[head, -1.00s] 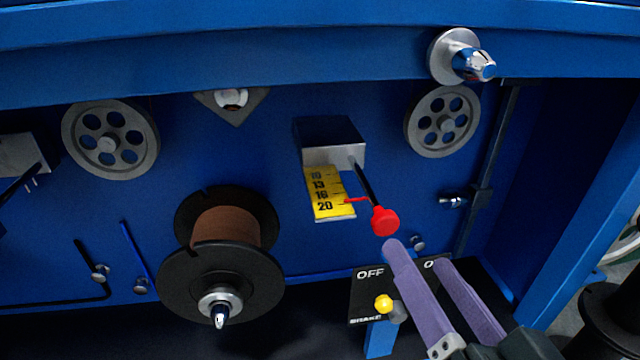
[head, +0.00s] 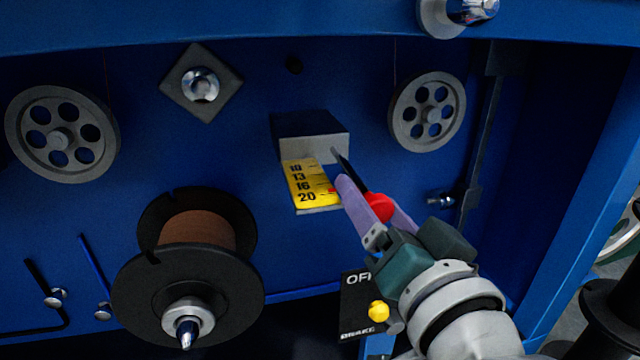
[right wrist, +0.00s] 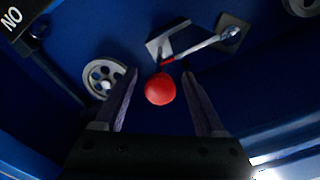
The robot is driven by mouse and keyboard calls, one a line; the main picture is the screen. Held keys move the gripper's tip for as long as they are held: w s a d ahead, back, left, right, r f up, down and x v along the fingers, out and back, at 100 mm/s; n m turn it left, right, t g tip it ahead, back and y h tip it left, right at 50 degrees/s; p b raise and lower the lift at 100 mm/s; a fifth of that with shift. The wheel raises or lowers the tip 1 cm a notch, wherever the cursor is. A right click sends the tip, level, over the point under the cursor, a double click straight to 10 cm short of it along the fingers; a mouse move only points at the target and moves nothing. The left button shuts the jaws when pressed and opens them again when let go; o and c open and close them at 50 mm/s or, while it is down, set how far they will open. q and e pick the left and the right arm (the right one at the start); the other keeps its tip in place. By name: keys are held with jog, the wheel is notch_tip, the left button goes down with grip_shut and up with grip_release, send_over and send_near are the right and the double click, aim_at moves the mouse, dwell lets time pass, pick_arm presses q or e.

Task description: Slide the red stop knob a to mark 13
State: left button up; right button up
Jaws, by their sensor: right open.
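The red stop knob (head: 380,207) sits on the end of a dark rod that comes out of a grey block (head: 312,140). A yellow scale (head: 318,186) with marks 10, 13, 16 and 20 hangs below the block. The small red pointer (head: 334,190) appears to lie between 16 and 20, partly covered by my finger. My right gripper (head: 366,196) is open around the knob, one purple finger on each side. In the right wrist view the knob (right wrist: 160,89) is between the fingers, with gaps on both sides. My left gripper is out of view.
A black spool with brown winding (head: 195,245) stands out at left. Spoked pulleys hang at left (head: 62,135) and right (head: 428,112). A blue beam (head: 300,22) crosses the top.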

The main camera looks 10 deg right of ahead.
grip_shut()
dwell(0.6)
dwell(0.8)
